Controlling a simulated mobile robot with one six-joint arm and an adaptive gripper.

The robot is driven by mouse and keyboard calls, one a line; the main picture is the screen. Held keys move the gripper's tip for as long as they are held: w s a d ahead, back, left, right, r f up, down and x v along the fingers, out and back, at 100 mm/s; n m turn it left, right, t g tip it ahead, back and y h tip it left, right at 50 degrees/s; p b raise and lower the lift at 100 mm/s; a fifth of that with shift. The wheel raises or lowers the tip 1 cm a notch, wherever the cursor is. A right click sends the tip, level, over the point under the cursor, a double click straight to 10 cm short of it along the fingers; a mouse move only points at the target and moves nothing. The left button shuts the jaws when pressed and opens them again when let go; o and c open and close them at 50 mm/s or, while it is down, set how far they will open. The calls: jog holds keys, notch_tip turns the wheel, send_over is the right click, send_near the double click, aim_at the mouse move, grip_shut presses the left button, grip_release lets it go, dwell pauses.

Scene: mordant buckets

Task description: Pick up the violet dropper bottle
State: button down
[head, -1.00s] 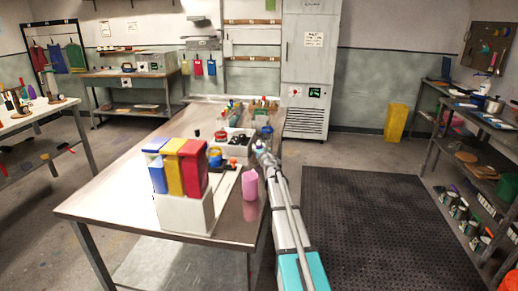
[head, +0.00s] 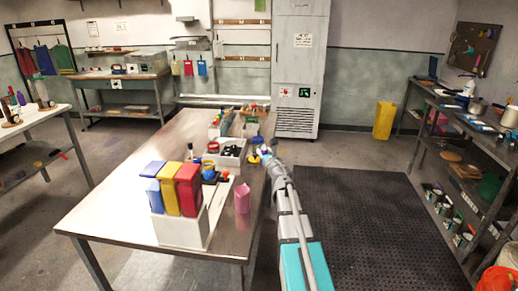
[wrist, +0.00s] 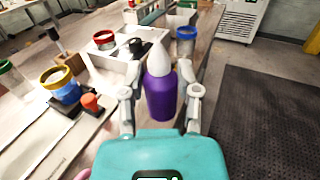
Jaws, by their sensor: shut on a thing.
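The violet dropper bottle (wrist: 161,97), with a white pointed cap, stands upright in the middle of the wrist view. My gripper (wrist: 161,91) has one finger on each side of its body and is shut on it. In the head view my gripper (head: 266,154) is at the right edge of the metal table (head: 120,220), and the bottle is mostly hidden there.
A blue jar (wrist: 186,41) stands just beyond the bottle. A white tray (wrist: 108,58) with jars is to its left. A dark mat (head: 365,220) covers floor at right.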

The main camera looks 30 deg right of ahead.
jog(key=shift+s+r, duration=0.35)
jog(key=shift+s, duration=0.45)
jog(key=shift+w+a+r+p, duration=0.1)
jog(key=shift+w+a+p, duration=0.2)
jog(key=shift+w, duration=0.1)
jog(key=w+a+r+n+y+p, duration=0.1)
jog(key=w+a+n+y+p, duration=0.1)
jog(key=w+a+y, duration=0.3)
jog(key=w+a+r+n+g+y+p, duration=0.1)
jog(key=w+a+n+y, duration=0.3)
jog(key=w+a, duration=0.6)
jog(key=a+r+y, duration=0.1)
jog(key=a, duration=0.3)
jog(key=shift+r+n+g+p, duration=0.3)
jog(key=shift+n+p, duration=0.05)
jog(key=shift+n, duration=0.05)
jog(key=shift+a, duration=0.1)
